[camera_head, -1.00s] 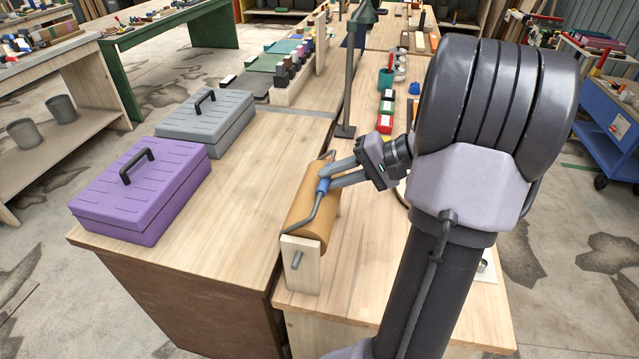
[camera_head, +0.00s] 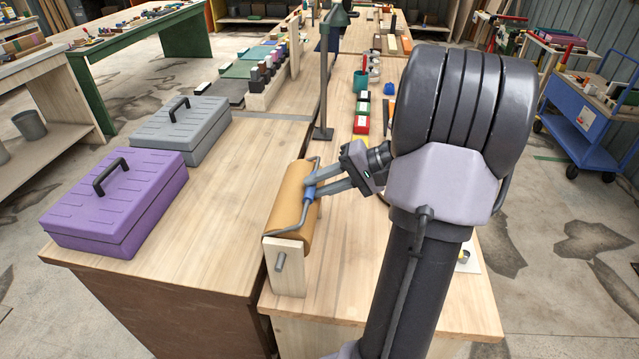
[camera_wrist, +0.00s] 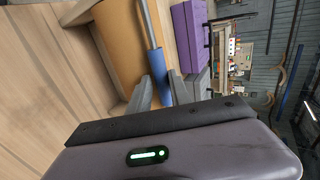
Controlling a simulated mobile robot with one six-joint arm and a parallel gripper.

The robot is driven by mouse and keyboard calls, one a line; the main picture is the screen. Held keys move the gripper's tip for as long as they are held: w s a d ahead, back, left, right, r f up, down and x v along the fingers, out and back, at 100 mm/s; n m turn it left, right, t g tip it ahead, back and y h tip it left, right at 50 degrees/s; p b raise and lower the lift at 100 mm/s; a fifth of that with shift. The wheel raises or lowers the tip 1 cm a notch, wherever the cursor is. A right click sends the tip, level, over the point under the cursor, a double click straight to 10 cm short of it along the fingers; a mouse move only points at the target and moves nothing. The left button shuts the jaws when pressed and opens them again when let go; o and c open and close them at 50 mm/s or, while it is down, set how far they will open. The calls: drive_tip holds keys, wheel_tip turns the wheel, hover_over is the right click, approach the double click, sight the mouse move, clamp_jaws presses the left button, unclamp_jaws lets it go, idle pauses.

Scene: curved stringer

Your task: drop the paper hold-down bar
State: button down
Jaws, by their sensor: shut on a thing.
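The brown paper roll (camera_head: 287,205) lies in a wooden holder (camera_head: 288,272) on the bench and also shows in the wrist view (camera_wrist: 112,40). The hold-down bar is a bent grey rod (camera_head: 295,228) with a blue grip (camera_head: 308,195), set along the right side of the roll. In the wrist view the grey rod (camera_wrist: 147,20) runs down into the blue grip (camera_wrist: 158,75). My gripper (camera_head: 312,187) is shut on the blue grip, its fingers coming from the right. I cannot tell whether the bar touches the paper.
A purple toolbox (camera_head: 115,205) and a grey toolbox (camera_head: 182,130) stand on the bench to the left. A grey post (camera_head: 324,90) stands behind the roll. The bench in front of the toolboxes is clear.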

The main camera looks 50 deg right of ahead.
drive_tip(key=shift+s+f, duration=0.25)
drive_tip(key=shift+f, duration=0.3)
drive_tip(key=c, duration=1.3)
unclamp_jaws()
drive_tip(key=shift+r, duration=0.1)
drive_tip(key=shift+w+d+r, duration=0.1)
drive_tip(key=shift+r, duration=0.1)
drive_tip(key=p+v, duration=0.6)
drive_tip(key=v, duration=1.1)
drive_tip(key=shift+r+p, duration=0.15)
drive_tip(key=shift+p, duration=0.25)
